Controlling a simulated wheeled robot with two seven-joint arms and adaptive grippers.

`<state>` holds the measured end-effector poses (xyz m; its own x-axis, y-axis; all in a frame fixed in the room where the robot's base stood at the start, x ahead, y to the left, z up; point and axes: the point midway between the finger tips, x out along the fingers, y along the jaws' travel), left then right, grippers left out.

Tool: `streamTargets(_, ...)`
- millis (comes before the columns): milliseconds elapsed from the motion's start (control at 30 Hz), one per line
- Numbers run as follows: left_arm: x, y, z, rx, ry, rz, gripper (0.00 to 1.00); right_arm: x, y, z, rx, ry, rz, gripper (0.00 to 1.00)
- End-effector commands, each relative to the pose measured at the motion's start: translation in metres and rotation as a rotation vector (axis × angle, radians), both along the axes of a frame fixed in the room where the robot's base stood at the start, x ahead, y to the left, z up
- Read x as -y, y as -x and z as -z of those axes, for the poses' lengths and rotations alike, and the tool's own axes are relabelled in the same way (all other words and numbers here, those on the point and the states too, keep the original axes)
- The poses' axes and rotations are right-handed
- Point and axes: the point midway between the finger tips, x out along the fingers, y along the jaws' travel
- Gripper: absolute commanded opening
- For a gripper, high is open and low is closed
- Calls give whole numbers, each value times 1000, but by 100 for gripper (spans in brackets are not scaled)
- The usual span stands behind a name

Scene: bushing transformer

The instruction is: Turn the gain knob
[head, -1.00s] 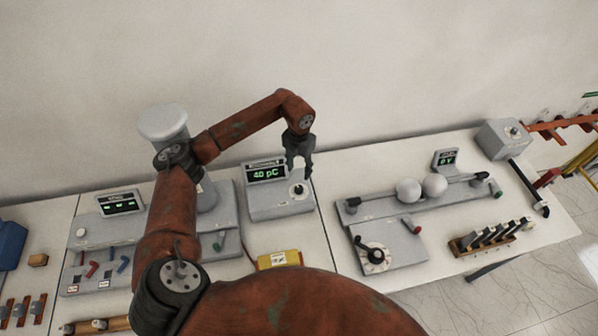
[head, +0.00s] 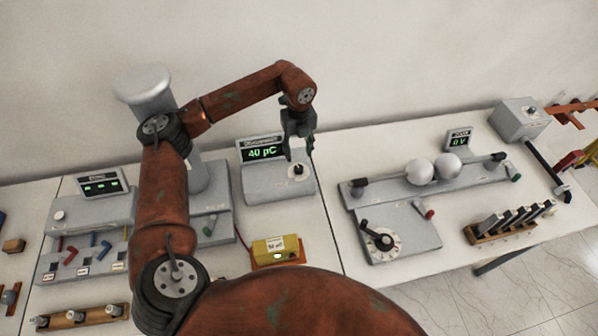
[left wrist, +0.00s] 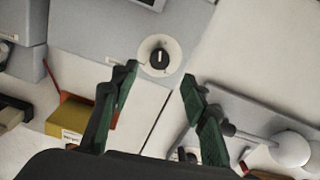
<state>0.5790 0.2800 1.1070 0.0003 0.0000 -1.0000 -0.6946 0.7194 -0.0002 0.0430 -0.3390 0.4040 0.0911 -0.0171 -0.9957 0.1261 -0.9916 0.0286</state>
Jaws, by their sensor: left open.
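The gain knob (head: 297,170) is a small black knob on a pale dial, on the sloped front of a grey box (head: 262,186) whose display (head: 262,152) reads 40 pC. My left gripper (head: 299,152) is above and just behind the knob in the head view, pointing down. In the left wrist view the knob (left wrist: 159,58) shows a white pointer mark and lies beyond the gap between the two open fingertips (left wrist: 160,75). The gripper is empty and appears apart from the knob. My right gripper is in neither view.
A yellow box (head: 276,248) stands in front of the grey box. A sphere-gap unit with two white balls (head: 433,169) and a crank dial (head: 383,241) is to the right. A tall grey post (head: 150,88) stands behind my left arm. Bare table lies right of the knob box.

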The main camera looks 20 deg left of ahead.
Motion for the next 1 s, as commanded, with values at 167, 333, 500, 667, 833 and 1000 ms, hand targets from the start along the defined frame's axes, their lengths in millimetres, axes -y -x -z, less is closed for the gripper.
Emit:
streamTargets(167,0,1,9,-3,0,-38,42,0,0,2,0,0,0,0)
streamTargets(333,0,1,33,-4,0,-37,42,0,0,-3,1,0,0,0)
streamTargets(500,0,1,59,-3,0,-37,42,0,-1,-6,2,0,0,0)
streamTargets(667,0,1,74,-2,1,-36,42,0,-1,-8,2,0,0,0)
streamTargets(833,0,0,79,0,0,-35,42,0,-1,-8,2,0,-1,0)
streamTargets(1000,0,0,79,0,0,-35,42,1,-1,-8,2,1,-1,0)
